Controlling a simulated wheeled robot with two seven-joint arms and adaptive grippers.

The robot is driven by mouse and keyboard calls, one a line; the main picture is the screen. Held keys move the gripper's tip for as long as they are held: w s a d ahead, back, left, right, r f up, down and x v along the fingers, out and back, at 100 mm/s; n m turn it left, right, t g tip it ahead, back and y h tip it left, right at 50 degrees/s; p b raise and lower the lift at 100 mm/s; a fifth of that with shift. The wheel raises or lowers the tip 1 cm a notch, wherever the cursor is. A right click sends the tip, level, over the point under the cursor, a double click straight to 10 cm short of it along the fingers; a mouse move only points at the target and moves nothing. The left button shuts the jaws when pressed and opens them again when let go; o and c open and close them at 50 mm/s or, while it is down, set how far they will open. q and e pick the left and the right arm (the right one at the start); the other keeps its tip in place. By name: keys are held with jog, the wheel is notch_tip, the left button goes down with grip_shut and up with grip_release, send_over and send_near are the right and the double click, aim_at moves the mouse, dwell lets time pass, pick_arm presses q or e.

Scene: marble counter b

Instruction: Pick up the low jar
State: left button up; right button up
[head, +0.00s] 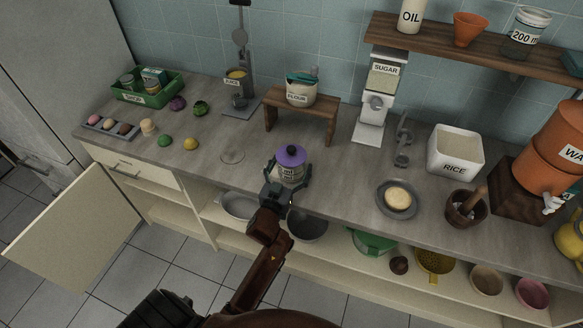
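The low jar (291,157) has a purple lid with a dark knob and a pale, labelled body. It stands upright near the front edge of the counter, in the middle of the head view. My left gripper (288,175) reaches in from the front, with its fingers spread to either side of the jar's body. It looks open; whether the fingers touch the jar is too small to tell. The gripper hides the lower front of the jar. My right gripper is not in view.
Behind the jar a small wooden stand (271,118) carries the flour pot (301,93). Below, an open shelf holds bowls and pots. A cabinet door (75,232) hangs open.

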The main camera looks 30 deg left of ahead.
pick_arm(q)
jog(key=c, duration=1.1)
jog(key=shift+c, duration=0.5)
jog(key=shift+r, duration=0.1)
